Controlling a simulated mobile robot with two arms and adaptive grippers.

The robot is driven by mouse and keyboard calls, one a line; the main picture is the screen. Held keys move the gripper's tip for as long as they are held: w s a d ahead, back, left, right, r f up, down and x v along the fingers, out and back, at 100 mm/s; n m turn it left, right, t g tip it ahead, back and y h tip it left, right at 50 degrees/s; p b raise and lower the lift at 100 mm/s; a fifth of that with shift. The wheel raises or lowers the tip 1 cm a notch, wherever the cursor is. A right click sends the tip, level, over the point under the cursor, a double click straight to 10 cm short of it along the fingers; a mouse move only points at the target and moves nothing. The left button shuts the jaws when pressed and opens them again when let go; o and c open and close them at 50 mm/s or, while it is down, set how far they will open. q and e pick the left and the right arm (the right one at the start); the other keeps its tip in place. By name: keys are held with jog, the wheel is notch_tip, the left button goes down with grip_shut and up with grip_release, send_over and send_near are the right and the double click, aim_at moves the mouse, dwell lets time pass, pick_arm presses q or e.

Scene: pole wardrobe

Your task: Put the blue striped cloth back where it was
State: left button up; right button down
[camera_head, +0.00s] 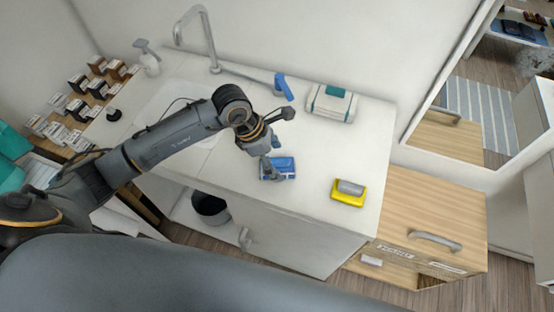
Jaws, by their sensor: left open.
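A small folded blue cloth (285,166) with a pale band along its edge lies on the white counter (315,205). It looks like the blue striped cloth, though its stripes are too small to make out. My left gripper (280,143) is open right by the cloth, with one finger down at its left side and the other apart, up and to the right. I cannot tell whether the finger touches the cloth. My right gripper is out of view.
A teal and white pack (332,103) and a blue-handled item (283,86) lie behind. A faucet (206,42) stands at the back. A wooden drawer unit (410,205) stands right of the counter.

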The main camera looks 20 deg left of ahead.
pick_arm(q)
jog(key=b+v, duration=0.1)
jog(key=v, duration=1)
jog(key=shift+b, duration=0.35)
